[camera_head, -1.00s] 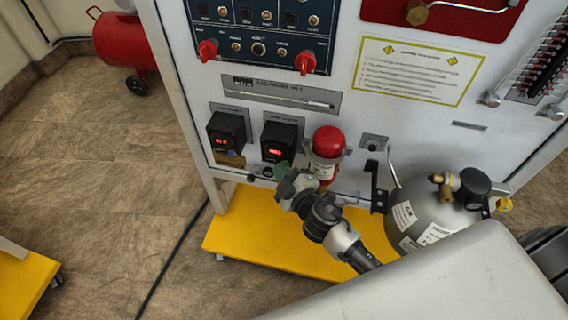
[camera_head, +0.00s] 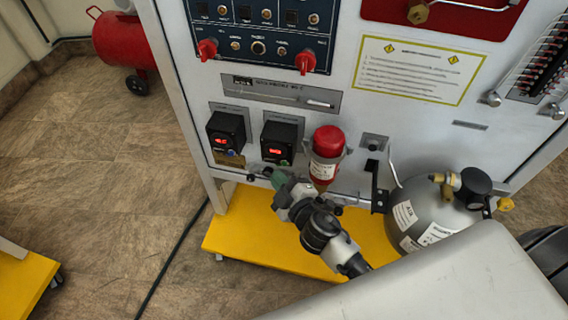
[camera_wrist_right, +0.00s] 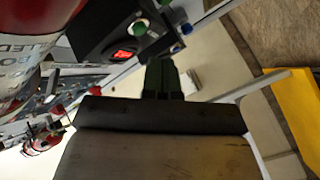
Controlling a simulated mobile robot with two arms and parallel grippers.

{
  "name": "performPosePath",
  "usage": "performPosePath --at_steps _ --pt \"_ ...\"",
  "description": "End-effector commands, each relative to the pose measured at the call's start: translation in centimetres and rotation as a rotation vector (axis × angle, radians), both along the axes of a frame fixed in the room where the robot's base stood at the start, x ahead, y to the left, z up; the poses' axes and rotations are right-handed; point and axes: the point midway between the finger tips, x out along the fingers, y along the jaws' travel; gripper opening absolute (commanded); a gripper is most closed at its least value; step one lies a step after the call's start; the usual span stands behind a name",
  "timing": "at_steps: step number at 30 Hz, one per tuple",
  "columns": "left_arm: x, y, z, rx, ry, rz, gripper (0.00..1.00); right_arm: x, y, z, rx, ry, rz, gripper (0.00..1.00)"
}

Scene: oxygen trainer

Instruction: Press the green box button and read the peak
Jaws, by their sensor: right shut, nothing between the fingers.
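The right black meter box (camera_head: 280,138) on the white panel has a lit red display and a green button (camera_head: 284,163) at its lower edge. The digits are too small to read. In the right wrist view the box's display and green button (camera_wrist_right: 139,27) show above the fingers. My right gripper (camera_head: 277,178) is shut and empty, its green fingertips just below the box and apart from the button. The fingertips also show together in the right wrist view (camera_wrist_right: 162,76). My left gripper is out of view.
A second black box (camera_head: 225,132) with a blue button stands to the left. A red-capped bottle (camera_head: 327,150) is close on the right of the green-button box. A grey cylinder (camera_head: 425,215) stands further right. The yellow base (camera_head: 255,240) lies below.

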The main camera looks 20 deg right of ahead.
Motion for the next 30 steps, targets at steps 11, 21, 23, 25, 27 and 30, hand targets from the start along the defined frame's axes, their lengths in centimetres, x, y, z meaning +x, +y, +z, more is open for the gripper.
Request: performPosePath --at_steps 11,21,23,25,27,30 --pt "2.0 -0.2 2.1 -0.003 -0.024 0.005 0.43 -3.0 2.1 -0.1 0.002 0.002 0.000 0.00" --pt "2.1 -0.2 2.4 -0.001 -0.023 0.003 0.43 -3.3 2.2 0.0 0.000 0.001 -0.001 0.00" --pt "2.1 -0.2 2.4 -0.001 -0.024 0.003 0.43 -3.3 2.2 0.0 0.000 0.001 -0.001 0.00" --pt "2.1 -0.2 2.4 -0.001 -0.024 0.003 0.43 -3.3 2.2 0.0 0.000 0.001 -0.001 0.00" --pt "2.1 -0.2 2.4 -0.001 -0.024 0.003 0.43 -3.3 2.2 0.0 0.000 0.001 -0.001 0.00" --pt "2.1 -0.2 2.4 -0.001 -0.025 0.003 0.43 -3.3 2.2 0.0 0.000 0.001 -0.001 0.00"
